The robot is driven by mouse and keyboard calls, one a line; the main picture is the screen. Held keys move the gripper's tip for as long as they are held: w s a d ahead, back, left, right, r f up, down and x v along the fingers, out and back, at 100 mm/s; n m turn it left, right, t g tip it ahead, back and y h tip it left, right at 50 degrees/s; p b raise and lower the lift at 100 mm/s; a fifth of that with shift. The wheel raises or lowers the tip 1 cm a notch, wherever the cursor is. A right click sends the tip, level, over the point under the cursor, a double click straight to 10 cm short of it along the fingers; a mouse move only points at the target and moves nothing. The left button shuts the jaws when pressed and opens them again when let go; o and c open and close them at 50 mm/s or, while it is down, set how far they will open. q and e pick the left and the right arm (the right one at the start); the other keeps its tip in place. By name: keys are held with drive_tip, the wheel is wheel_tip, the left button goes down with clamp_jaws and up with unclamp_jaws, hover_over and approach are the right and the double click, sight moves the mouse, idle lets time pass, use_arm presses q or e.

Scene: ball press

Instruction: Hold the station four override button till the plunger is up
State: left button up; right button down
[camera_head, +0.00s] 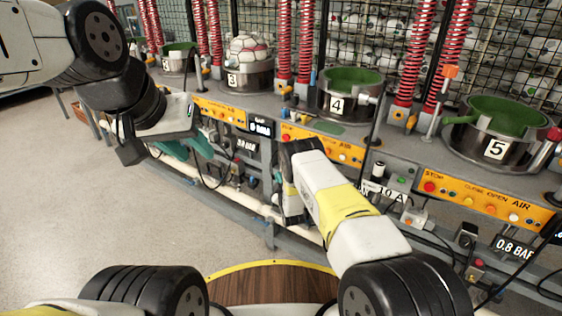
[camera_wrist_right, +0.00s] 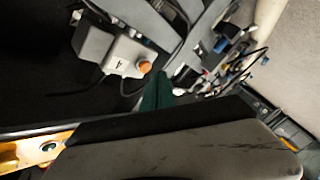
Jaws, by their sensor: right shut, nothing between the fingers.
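The station four cup (camera_head: 337,105), a dark metal ring with a green inside and a "4" plate, stands on the bench in the head view. I cannot make out its plunger. In the right wrist view a grey box (camera_wrist_right: 122,52) carries an orange button (camera_wrist_right: 144,68). My right gripper (camera_wrist_right: 159,88) is shut and empty, its teal fingertips close beside that button; I cannot tell whether they touch it.
Cup 3 (camera_head: 247,78) holds a white and red ball. Cup 5 (camera_head: 490,148) stands at right. Orange control panels (camera_head: 484,197) line the bench front. Cables and small boxes hang below. Red springs and a wire mesh stand behind. The floor (camera_head: 70,210) at left is clear.

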drive_tip(key=shift+w+d, duration=0.15)
drive_tip(key=shift+w+d, duration=0.1)
drive_tip(key=shift+w, duration=0.1)
drive_tip(key=shift+w+d, duration=0.3)
drive_tip(key=shift+w, duration=0.1)
idle(0.8)
drive_tip(key=shift+s, duration=0.1)
drive_tip(key=shift+s+a, duration=0.5)
drive_tip(key=shift+s, duration=0.15)
drive_tip(key=shift+s+a, duration=0.75)
drive_tip(key=shift+s, duration=0.3)
drive_tip(key=shift+s+a, duration=0.75)
drive_tip(key=shift+s, duration=0.25)
drive_tip(key=shift+s, duration=0.1)
